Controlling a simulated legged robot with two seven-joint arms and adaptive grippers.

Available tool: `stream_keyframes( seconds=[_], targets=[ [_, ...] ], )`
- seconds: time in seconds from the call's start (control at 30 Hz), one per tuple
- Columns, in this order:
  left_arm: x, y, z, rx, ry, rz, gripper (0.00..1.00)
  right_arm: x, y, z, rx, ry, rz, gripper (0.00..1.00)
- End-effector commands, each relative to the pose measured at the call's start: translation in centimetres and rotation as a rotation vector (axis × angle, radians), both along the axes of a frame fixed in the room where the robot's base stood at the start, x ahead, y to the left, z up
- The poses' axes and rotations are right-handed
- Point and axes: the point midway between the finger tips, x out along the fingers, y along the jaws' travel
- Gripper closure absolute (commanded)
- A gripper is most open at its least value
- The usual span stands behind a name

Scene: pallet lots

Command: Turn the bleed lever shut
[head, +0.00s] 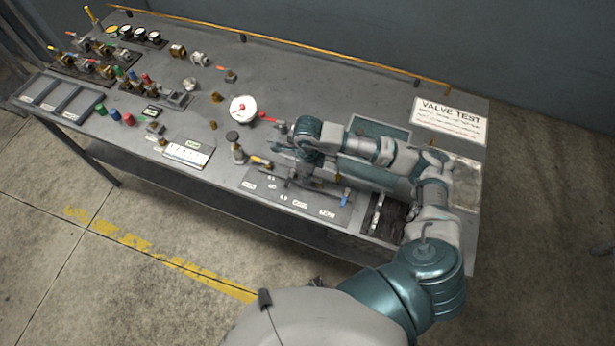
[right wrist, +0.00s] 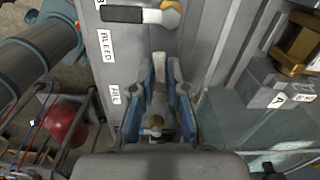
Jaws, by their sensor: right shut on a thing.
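My right gripper (head: 282,150) reaches over the bench's labelled panel from the right in the head view. In the right wrist view its two blue-sided fingers (right wrist: 160,72) are closed together around a narrow light-grey piece, beside the BLEED label (right wrist: 107,45) and above the FILL label (right wrist: 115,94). I take this piece for the bleed lever; most of it is hidden by the fingers, so its angle cannot be told. A black-handled lever (right wrist: 140,14) lies farther up the panel. My left gripper is out of view.
The grey bench (head: 330,70) carries a white round gauge (head: 242,109), a red-handled valve (head: 268,118), a blue-handled one (head: 345,197) and a VALVE TEST sign (head: 449,117). Several small fittings and a divided tray (head: 58,100) stand at the left. The bench's upper middle is clear.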

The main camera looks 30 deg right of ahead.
Motion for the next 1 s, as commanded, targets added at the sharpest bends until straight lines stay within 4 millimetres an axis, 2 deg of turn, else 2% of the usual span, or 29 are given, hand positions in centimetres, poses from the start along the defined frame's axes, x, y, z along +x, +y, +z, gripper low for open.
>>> stream_keyframes(
  seconds=[0.3,0.83,0.87,0.9,0.93,1.0],
  targets=[
    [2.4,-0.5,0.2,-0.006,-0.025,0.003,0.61,0.4,-0.3,0.0,0.001,-0.003,-0.116,1.0],
    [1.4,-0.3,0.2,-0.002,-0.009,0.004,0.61,0.5,-0.4,0.0,0.001,-0.005,-0.139,1.0],
    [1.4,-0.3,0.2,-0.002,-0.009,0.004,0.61,0.5,-0.4,0.0,0.001,-0.005,-0.139,0.81],
    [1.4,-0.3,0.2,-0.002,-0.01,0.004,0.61,0.5,-0.4,0.0,0.001,-0.005,-0.139,0.71],
    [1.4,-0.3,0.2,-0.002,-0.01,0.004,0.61,0.5,-0.4,0.0,0.001,-0.005,-0.139,0.64],
    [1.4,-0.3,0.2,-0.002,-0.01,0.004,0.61,0.5,-0.4,0.0,0.0,-0.004,-0.138,0.61]
  ],
)
